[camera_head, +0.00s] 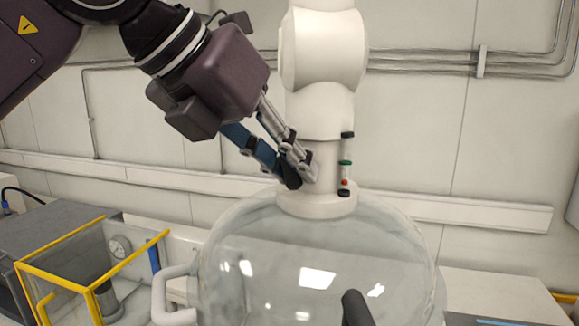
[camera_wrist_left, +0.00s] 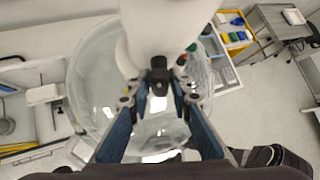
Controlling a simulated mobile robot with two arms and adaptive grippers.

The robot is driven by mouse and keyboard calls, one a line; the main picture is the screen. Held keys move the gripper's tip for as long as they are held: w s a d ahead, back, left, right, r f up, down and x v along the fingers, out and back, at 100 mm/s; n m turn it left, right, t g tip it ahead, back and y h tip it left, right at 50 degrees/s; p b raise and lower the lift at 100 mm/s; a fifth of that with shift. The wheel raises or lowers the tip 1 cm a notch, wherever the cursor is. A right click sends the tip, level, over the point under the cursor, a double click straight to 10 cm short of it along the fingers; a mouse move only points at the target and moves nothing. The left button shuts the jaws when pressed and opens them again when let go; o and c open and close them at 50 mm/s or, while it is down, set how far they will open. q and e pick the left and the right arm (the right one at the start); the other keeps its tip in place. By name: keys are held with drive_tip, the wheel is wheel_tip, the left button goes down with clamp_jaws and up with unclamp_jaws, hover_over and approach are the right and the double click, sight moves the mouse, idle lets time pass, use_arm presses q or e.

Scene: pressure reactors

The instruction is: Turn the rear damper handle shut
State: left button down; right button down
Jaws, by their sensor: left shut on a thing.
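The reactor has a clear glass dome (camera_head: 315,250) with a white collar (camera_head: 318,200) and a white column (camera_head: 322,60) above it. My left gripper (camera_head: 297,172) reaches in from the upper left, its fingertips at the left side of the column's lower neck. A dark handle (camera_head: 289,172) shows at the fingertips, partly hidden by them. In the left wrist view the black handle (camera_wrist_left: 158,80) sticks out from the white column, between my left gripper's fingers (camera_wrist_left: 158,103). The gripper is shut on it. My right gripper is not in view.
A dark rounded piece (camera_head: 355,308) shows at the bottom. A yellow-framed box (camera_head: 90,265) with a gauge stands left. Pipes (camera_head: 430,62) run along the back wall.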

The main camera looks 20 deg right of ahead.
use_arm(q)
drive_tip(key=shift+m+t+y+b, duration=0.3)
drive_tip(key=shift+m+t+y, duration=0.2)
drive_tip(key=shift+t, duration=0.2)
idle(0.3)
drive_tip(key=c, duration=1.9)
unclamp_jaws()
drive_tip(key=v, duration=1.2)
drive_tip(key=shift+s+d, duration=0.15)
